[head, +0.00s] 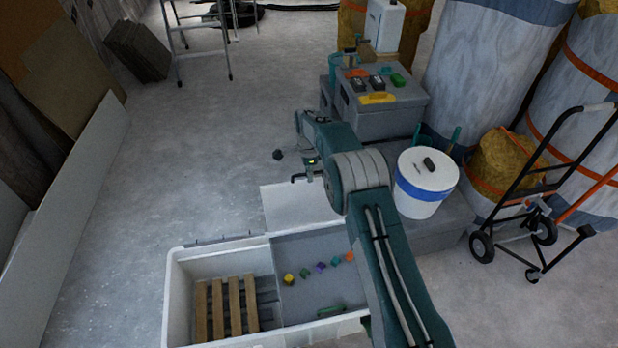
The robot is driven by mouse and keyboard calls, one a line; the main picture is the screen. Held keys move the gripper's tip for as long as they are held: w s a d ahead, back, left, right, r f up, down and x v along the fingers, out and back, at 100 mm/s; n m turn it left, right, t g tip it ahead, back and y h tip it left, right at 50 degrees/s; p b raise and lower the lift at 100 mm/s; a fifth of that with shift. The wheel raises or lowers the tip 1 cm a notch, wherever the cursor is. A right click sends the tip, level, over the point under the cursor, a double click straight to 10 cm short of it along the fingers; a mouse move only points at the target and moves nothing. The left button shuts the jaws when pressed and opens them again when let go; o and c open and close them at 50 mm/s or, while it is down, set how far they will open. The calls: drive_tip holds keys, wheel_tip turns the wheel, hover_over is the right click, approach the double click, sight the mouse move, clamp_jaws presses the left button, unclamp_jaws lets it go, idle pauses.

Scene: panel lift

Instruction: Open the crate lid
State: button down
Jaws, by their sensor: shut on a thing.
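The white crate (174,290) stands at the bottom of the head view, with its interior visible from above. A pale flat lid panel (292,210) rises beyond its far edge; its exact tilt is hard to judge. My gripper (303,177) is at the panel's far upper edge, shut on the lid, with a small dark part showing there. My arm hides the lid's right part and the crate's right end.
Wooden slats (234,308) and a grey surface with several small coloured blocks (320,267) are inside the crate. A white bucket (421,200), grey toolbox (385,121) and hand truck (530,205) stand right.

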drive_tip(key=shift+w+d+r, duration=0.1)
drive_tip(key=shift+w+r, duration=0.15)
drive_tip(key=shift+r, duration=0.2)
drive_tip(key=c, duration=0.7)
unclamp_jaws()
drive_tip(key=shift+s+d+f, duration=0.1)
drive_tip(key=r, duration=0.8)
drive_tip(key=w+r, duration=0.1)
drive_tip(key=r, duration=0.2)
drive_tip(key=shift+a+r, duration=0.2)
drive_tip(key=shift+r, duration=0.2)
